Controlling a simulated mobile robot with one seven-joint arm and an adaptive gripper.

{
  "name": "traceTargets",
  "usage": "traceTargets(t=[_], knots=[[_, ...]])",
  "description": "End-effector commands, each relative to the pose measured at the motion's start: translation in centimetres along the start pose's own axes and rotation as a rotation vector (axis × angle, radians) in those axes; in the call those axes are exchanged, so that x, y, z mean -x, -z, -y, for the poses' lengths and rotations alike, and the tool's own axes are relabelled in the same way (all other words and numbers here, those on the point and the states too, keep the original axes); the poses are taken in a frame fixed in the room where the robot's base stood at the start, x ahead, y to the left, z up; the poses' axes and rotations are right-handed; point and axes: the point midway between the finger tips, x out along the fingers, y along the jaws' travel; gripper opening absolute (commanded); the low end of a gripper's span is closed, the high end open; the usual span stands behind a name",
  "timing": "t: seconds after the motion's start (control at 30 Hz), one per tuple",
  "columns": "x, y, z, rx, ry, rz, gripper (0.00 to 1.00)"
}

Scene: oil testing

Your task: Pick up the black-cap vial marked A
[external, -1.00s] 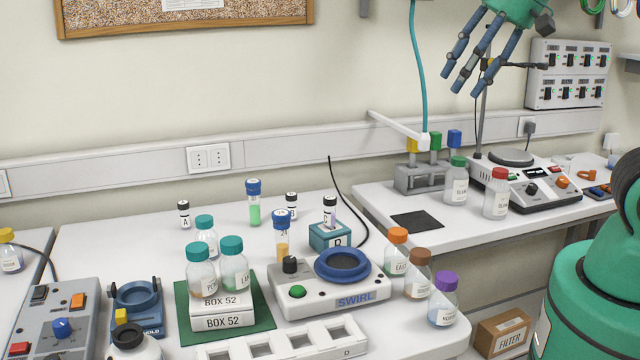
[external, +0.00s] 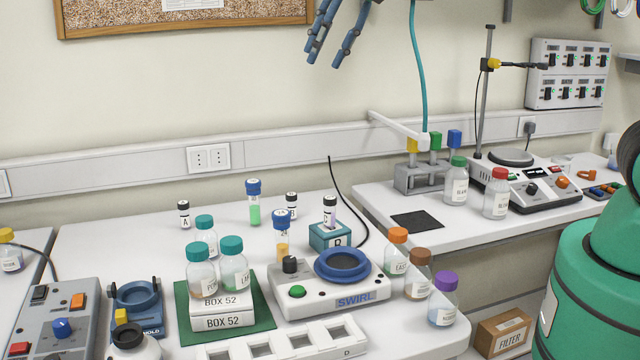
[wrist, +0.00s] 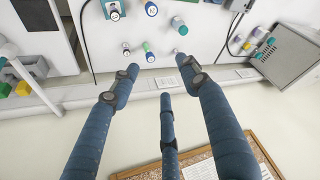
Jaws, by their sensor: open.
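The vial marked A (external: 184,217) stands upright on the white bench, far left among the small vials, with a black cap and an "A" label. In the wrist view a small dark-capped vial (wrist: 182,57), seemingly this one, sits beside the right fingertip, partly hidden by it. My gripper (external: 328,60) is open and empty, high above the bench in front of the wall, to the right of vial A. In the wrist view its three blue fingers (wrist: 157,74) are spread apart, with nothing between them.
Black-capped vial B (external: 291,207) and a blue-capped green tube (external: 254,206) stand right of vial A. Another vial stands in a teal block (external: 329,237). Teal-capped bottles (external: 235,268) stand on a white box (external: 224,319) in front. Bench left of A is clear.

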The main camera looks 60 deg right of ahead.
Motion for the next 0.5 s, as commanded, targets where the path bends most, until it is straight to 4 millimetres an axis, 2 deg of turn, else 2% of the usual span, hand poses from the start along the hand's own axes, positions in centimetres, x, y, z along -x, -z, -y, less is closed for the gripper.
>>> traceTargets(t=[0.2, 0.5], knots=[[-4.0, 4.7, -0.3, 0.011, 0.006, 0.012, 0.46], [-10.5, 10.1, -0.8, 0.024, 0.013, 0.023, 0.46]])
